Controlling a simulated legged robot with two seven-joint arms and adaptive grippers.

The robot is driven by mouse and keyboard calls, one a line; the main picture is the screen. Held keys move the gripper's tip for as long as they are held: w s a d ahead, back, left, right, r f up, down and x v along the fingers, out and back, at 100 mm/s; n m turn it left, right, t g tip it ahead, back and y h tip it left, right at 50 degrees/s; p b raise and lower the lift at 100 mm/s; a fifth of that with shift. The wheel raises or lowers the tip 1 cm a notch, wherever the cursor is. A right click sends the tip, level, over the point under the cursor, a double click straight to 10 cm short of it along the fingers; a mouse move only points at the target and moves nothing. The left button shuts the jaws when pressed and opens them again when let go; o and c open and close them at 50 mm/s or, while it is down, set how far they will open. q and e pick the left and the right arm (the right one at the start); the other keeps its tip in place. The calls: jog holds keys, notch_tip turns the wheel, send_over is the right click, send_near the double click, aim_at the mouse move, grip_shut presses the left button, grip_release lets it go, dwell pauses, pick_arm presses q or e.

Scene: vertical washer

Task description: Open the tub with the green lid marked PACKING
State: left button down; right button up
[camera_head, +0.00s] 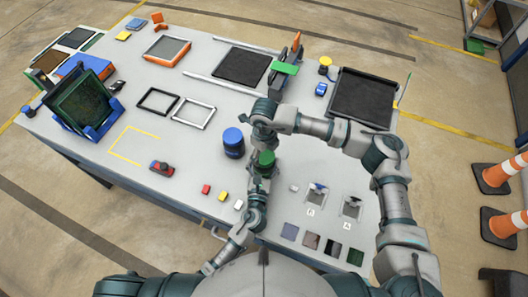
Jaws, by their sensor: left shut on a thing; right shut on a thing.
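The tub with the green lid (267,157) stands near the front middle of the table, between my two grippers. Only its green top shows clearly; its body is mostly hidden by my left gripper, and no marking is readable. My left gripper (262,172) comes from below and is shut on the tub's body. My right gripper (264,144) reaches over from the right and points down, shut on the green lid from above. I cannot tell whether the lid is seated or raised.
A blue-lidded tub (233,138) stands just left of the grippers. Small red, yellow and white blocks (222,196) lie in front left. Two grey fixtures (318,195) and several coloured squares (311,240) are to the right. A black tray (362,96) sits at the back right.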

aim_at(264, 155)
jog(key=shift+r, duration=0.15)
dwell(0.5)
jog(key=shift+r, duration=1.05)
jog(key=shift+r, duration=0.1)
jog(key=shift+r, duration=1.9)
pick_arm(q)
grip_release()
jog(key=shift+s, duration=0.1)
